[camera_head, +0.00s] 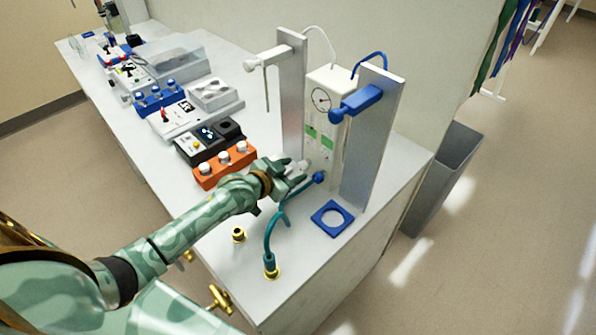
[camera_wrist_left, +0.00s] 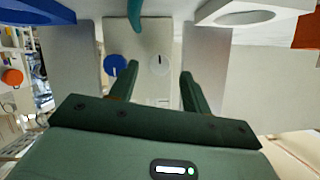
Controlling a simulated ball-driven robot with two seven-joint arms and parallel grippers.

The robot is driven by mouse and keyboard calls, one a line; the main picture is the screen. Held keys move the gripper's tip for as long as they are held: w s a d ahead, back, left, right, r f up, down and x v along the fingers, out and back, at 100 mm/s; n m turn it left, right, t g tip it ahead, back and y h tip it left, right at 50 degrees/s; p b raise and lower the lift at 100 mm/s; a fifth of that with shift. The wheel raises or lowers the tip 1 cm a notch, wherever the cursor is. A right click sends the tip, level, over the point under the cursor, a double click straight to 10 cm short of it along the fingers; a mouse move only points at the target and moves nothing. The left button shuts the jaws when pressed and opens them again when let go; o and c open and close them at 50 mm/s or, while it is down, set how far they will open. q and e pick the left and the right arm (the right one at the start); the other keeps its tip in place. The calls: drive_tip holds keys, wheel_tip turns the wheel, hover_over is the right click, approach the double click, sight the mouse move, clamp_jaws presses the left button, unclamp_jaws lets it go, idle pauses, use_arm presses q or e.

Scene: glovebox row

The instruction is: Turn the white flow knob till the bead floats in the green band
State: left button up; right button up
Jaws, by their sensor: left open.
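The white flow panel (camera_head: 329,88) stands between two grey uprights and carries a round gauge (camera_head: 321,99) and green bands (camera_head: 326,142). The bead is too small to make out. The white flow knob (camera_head: 303,165) is low on the panel's front, beside a blue knob (camera_head: 319,178). In the left wrist view the white knob (camera_wrist_left: 160,63) shows between my fingertips, and the blue knob (camera_wrist_left: 116,66) is just outside the left finger. My left gripper (camera_head: 297,174) is open and empty in front of the panel; it also shows in the wrist view (camera_wrist_left: 160,69). Contact cannot be told.
A teal hose (camera_head: 268,232) rises from a brass fitting close to my left gripper. A blue ring plate (camera_head: 319,223) lies right of it. An orange box with white knobs (camera_head: 209,176) stands to its left. A grey bin (camera_head: 446,178) is on the floor beyond the bench's right edge.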

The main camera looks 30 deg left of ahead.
sight(303, 166)
use_arm(q)
drive_tip(key=shift+b+x, duration=0.3)
drive_tip(key=shift+x, duration=1.1)
drive_tip(key=c, duration=1)
